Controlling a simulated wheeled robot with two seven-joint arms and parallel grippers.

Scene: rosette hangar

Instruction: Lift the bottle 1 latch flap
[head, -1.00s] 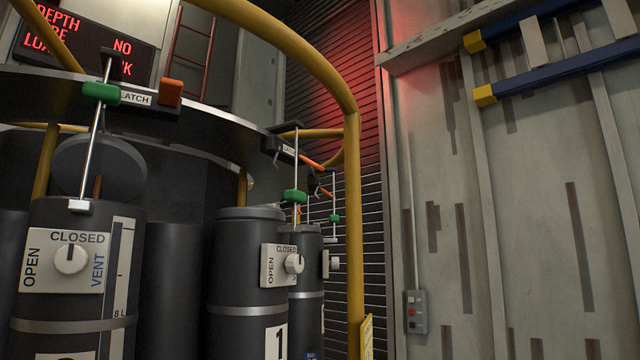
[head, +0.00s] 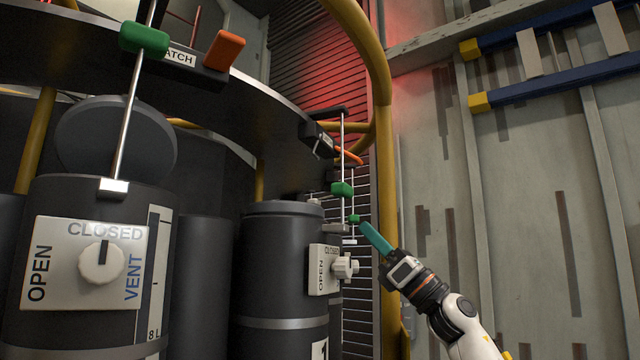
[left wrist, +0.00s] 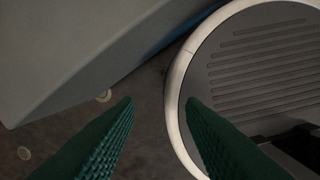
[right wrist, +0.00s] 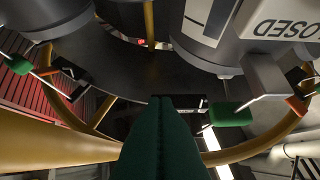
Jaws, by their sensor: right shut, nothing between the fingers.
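Bottle 1 (head: 277,270) is a dark grey cylinder with a white "1" label and a white OPEN/CLOSED plate with a knob. Its latch block (head: 318,140) is on the ring above, with an orange flap (head: 349,157) that looks down. A green piece (head: 342,189) sits on the rod below. My right gripper (head: 366,228) is shut and empty, its teal tips below and right of the flap, apart from it. It also shows in the right wrist view (right wrist: 160,102). My left gripper (left wrist: 158,102) is open and empty, seen only in its wrist view.
A nearer bottle (head: 60,205) stands at left, with its own orange flap (head: 224,50) and green piece (head: 144,38) above. A yellow rail (head: 376,75) curves around the rack close to my right arm. The wall at right leaves free room.

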